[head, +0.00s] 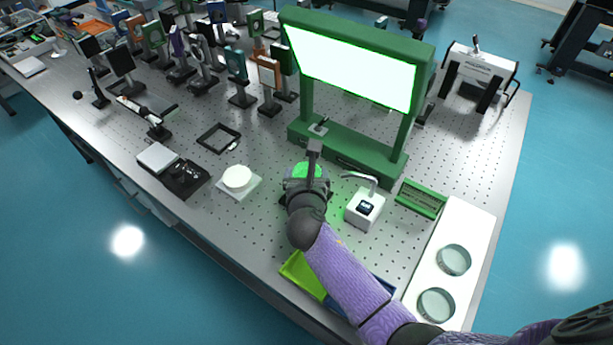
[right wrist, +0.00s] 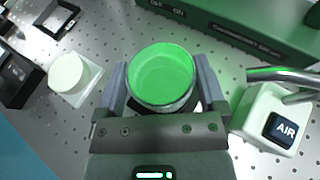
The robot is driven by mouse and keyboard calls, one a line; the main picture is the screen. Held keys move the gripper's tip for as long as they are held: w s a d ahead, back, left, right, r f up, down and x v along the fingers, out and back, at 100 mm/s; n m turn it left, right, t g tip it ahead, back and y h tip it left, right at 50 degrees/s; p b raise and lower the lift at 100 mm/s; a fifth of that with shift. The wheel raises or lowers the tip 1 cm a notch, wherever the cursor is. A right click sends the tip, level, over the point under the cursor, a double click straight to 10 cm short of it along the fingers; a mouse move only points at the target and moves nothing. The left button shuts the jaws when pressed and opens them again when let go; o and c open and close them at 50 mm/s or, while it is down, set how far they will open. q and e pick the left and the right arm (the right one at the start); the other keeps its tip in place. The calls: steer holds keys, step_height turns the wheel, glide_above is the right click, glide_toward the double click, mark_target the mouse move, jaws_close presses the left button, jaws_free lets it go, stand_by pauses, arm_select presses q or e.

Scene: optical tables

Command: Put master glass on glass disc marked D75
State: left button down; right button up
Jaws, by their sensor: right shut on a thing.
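My right gripper (head: 306,172) is shut on a round, clear glass with a bright green sheen, which I take to be the master glass (right wrist: 162,75). In the right wrist view, the fingers (right wrist: 162,85) clasp its sides. A black and white thing (right wrist: 197,106) shows partly beneath it; I cannot tell whether they touch. Two more round glass discs, a far one (head: 453,260) and a near one (head: 436,305), lie on a white mat (head: 472,215) at the right. No D75 mark is readable. My left gripper is out of view.
A green lit frame (head: 345,165) stands behind the gripper. A white AIR device (head: 364,209) with a bent metal nozzle is close on the right. A white round pad (head: 238,178) is at left. Yellow-green (head: 302,275) and blue (head: 380,285) trays lie near the front edge.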

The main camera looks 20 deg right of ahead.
steer(key=o, duration=1.1)
steer(key=shift+s+r, duration=0.2)
steer(key=shift+r, duration=0.05)
steer(key=p+v, duration=0.4)
steer(key=v, duration=0.7)
steer(key=shift+s, duration=0.25)
steer(key=shift+a, duration=0.1)
